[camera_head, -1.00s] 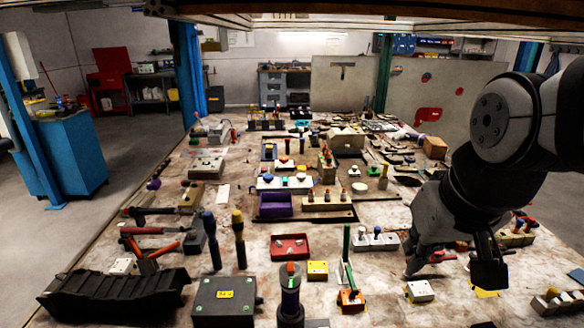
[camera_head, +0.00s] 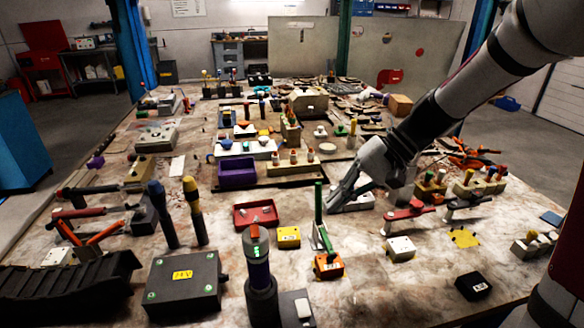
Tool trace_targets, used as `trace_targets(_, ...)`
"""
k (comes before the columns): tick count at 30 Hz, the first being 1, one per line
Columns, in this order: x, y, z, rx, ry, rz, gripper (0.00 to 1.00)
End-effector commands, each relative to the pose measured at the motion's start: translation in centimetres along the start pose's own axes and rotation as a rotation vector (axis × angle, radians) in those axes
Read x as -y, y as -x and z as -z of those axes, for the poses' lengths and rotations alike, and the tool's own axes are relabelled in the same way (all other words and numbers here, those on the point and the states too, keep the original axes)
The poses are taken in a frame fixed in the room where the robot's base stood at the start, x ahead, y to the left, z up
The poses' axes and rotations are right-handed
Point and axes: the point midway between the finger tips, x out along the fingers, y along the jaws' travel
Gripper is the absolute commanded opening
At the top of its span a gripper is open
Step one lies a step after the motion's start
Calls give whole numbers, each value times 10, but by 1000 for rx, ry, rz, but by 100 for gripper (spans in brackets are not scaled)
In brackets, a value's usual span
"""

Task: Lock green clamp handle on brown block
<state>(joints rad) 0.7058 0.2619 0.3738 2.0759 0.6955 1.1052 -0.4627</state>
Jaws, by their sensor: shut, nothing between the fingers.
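A clamp with a long green handle (camera_head: 318,208) stands near the middle front of the table, and its handle points nearly straight up. Its base sits on or at a small orange-brown block (camera_head: 328,266) with a light metal part on top. My gripper (camera_head: 333,207) comes down from the upper right. It is shut and empty, with its fingertips just to the right of the green handle. I cannot tell whether they touch it. The gripper covers part of the grey block with knobs behind it.
A red-handled clamp (camera_head: 405,213) and a white block (camera_head: 400,248) stand to the right. A yellow block (camera_head: 288,237), a red tray (camera_head: 256,215) and a dark cylinder (camera_head: 261,285) stand to the left. A black box (camera_head: 473,286) lies front right, with bare table around it.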

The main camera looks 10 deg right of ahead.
Motion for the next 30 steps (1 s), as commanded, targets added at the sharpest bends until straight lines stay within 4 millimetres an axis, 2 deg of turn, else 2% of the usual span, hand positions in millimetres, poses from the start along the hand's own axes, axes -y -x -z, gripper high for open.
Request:
trace_targets(1, -13, -9, 21, 1, -31, 69, 0)
trace_targets(6, -41, -19, 79, -34, -100, 311, 0)
trace_targets(12, -81, -14, 140, -131, -165, 590, 0)
trace_targets(15, -97, -7, 161, -179, -184, 692, 0)
trace_targets(18, -108, -1, 173, -215, -196, 755, 0)
trace_targets(22, -112, 1, 179, -234, -199, 789, 0)
trace_targets(26, -105, -5, 182, -233, -199, 791, 0)
trace_targets(30, -89, -22, 187, -230, -199, 791, 0)
